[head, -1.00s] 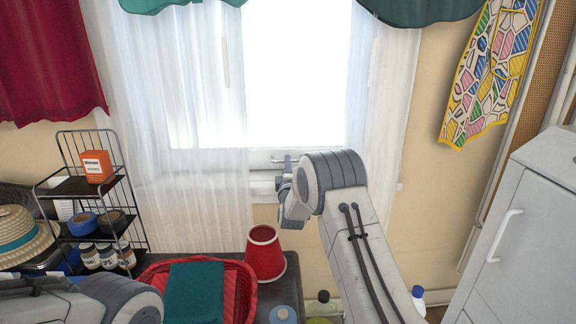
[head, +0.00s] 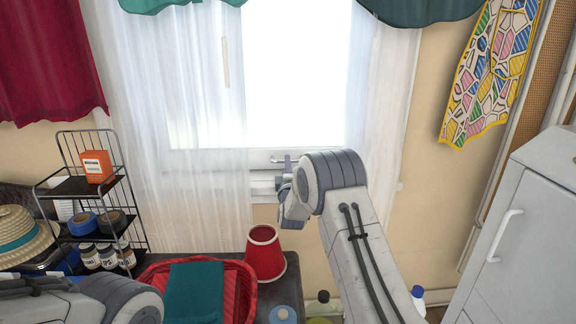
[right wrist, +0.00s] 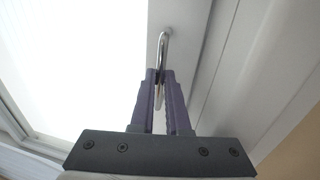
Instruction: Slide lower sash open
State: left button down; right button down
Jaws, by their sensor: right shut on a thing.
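The window's lower sash (head: 262,157) shows as a white bottom rail under bright glass, partly behind sheer curtains. My right gripper (head: 286,166) is at this rail in the head view, partly hidden by my own wrist. In the right wrist view, a curved metal handle (right wrist: 165,42) stands on the white sash rail (right wrist: 190,35). My right gripper's purple fingers (right wrist: 160,76) are shut on this handle. My left arm (head: 85,300) shows at the lower left of the head view, but its gripper is out of view.
Sheer white curtains (head: 195,195) hang on both sides of the window. Below stand a red bucket (head: 264,255), a red basket (head: 245,290) with a teal cloth (head: 195,292), and a wire rack (head: 135,220) on the left. A white cabinet (head: 530,220) stands at the right.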

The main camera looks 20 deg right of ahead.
notch_tip(320, 180, up, 21)
jog(key=p, duration=1.2)
jog(key=shift+r, duration=0.15)
jog(key=c, duration=1.2)
grip_release()
jog(key=shift+f, duration=0.2)
jog(key=shift+s, duration=0.1)
jog(key=v, duration=1)
jog(key=shift+s, duration=0.15)
jog(key=shift+a+f, duration=0.1)
jog(key=shift+a, duration=0.05)
